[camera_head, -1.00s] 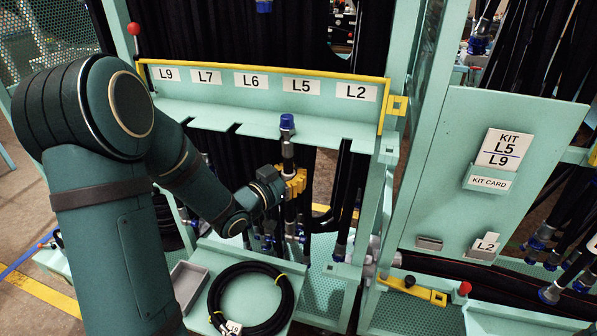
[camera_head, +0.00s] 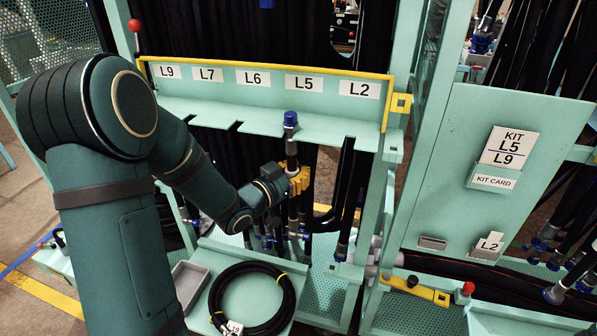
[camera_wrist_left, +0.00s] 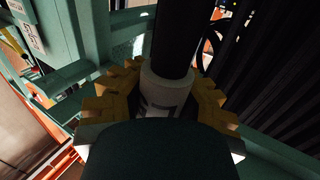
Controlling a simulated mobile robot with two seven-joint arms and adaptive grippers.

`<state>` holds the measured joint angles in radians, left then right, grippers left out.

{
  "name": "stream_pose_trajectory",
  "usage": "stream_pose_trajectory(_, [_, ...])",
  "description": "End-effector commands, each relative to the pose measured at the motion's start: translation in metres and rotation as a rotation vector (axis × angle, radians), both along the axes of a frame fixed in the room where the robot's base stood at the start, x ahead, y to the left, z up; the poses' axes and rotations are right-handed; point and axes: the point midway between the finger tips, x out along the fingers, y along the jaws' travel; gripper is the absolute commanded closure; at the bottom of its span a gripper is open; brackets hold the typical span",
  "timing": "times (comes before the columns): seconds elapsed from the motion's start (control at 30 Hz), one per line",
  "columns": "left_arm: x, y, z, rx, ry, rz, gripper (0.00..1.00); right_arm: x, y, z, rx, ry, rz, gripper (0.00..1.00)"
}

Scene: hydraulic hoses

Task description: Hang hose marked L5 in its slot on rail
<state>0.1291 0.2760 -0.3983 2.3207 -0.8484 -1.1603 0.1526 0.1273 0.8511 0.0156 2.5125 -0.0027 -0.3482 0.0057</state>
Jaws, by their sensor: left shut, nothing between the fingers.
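The teal rail (camera_head: 262,115) carries labels L9, L7, L6, L5 and L2 above its slotted shelf. A black hose with a blue cap (camera_head: 291,119) stands upright below the L5 label (camera_head: 304,83), at that slot. The cap is above the shelf; I cannot tell whether the hose is fully seated. My left gripper (camera_head: 298,180) is shut at this hose, below the shelf. In the left wrist view its yellow fingers (camera_wrist_left: 160,98) show on either side of the hose's white sleeve (camera_wrist_left: 165,95), whose marking is partly hidden. My right gripper is not in view.
A coiled hose with a white tag (camera_head: 252,298) lies on a teal stand beside a grey tray (camera_head: 188,283). A panel at right holds a kit card reading L5, L9 (camera_head: 509,147) and an L2 tag (camera_head: 489,244). Hanging hoses and a post flank the rail's right end.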

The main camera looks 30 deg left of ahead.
Motion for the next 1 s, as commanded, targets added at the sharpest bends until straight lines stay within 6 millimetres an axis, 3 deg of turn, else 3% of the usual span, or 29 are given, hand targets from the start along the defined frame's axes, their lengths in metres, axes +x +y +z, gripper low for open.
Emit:
stream_pose_trajectory(0.37, [0.000, 0.000, 0.001, 0.000, -0.003, 0.000, 1.00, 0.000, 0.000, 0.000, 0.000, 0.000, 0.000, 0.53])
stream_pose_trajectory(0.47, [0.000, 0.000, 0.001, 0.000, -0.002, 0.000, 0.64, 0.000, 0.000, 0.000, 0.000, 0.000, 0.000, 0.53])
stream_pose_trajectory(0.5, [0.000, 0.000, 0.001, 0.000, -0.002, 0.000, 0.58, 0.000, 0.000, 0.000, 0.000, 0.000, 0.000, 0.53])
stream_pose_trajectory(0.83, [-0.002, 0.001, 0.000, 0.000, 0.001, 0.001, 0.58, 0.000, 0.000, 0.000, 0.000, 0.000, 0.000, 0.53])
stream_pose_trajectory(1.0, [-0.020, 0.006, 0.000, 0.000, 0.001, 0.003, 0.58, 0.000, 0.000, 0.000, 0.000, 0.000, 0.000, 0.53])
